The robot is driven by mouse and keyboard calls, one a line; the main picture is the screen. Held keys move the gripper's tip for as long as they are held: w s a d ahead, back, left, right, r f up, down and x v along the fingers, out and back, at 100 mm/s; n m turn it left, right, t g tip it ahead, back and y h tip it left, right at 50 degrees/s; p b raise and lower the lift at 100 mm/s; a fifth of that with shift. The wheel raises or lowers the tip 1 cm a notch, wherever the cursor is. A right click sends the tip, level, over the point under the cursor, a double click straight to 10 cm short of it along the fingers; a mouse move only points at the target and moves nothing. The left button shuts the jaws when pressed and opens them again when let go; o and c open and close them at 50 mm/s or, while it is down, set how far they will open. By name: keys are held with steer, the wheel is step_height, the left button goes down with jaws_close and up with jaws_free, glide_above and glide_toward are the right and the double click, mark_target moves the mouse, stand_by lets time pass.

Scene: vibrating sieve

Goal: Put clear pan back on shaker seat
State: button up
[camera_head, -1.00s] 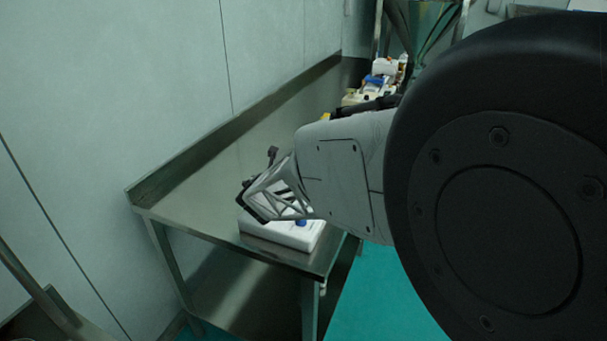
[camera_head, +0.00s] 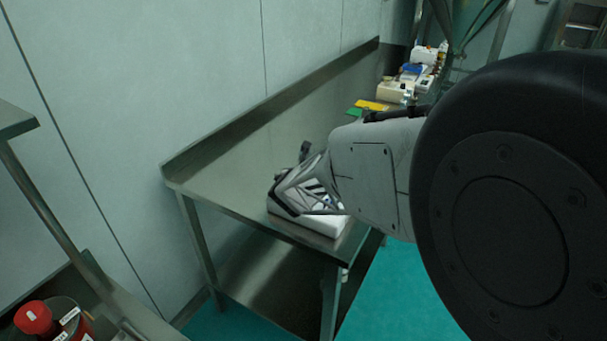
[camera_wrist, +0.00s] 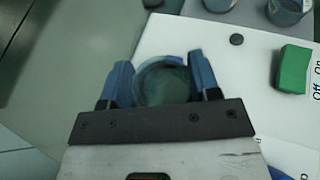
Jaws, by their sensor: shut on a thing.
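My gripper (camera_wrist: 160,85) has its two blue fingers shut on the clear pan (camera_wrist: 168,84), a round see-through dish, in the wrist view. The white shaker body (camera_wrist: 220,50) is beside and partly below the pan, with a green switch (camera_wrist: 293,69) marked Off/On and a dark round knob (camera_wrist: 236,39). In the head view the shaker (camera_head: 330,224) sits at the near end of the steel table, and my gripper (camera_head: 285,198) is over it. The pan is hidden in the head view. The seat is not clearly visible, and I cannot tell whether the pan touches it.
Clear round containers (camera_wrist: 285,10) stand beyond the shaker in the wrist view. The steel table (camera_head: 235,165) is bare left of the shaker, against a raised back edge. Bottles and devices (camera_head: 400,88) crowd its far end. A red-capped container (camera_head: 35,318) is at lower left.

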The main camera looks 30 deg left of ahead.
steer(key=shift+f, duration=0.1)
steer(key=o, duration=0.9)
steer(key=shift+v, duration=6.05)
steer(key=shift+w, duration=0.1)
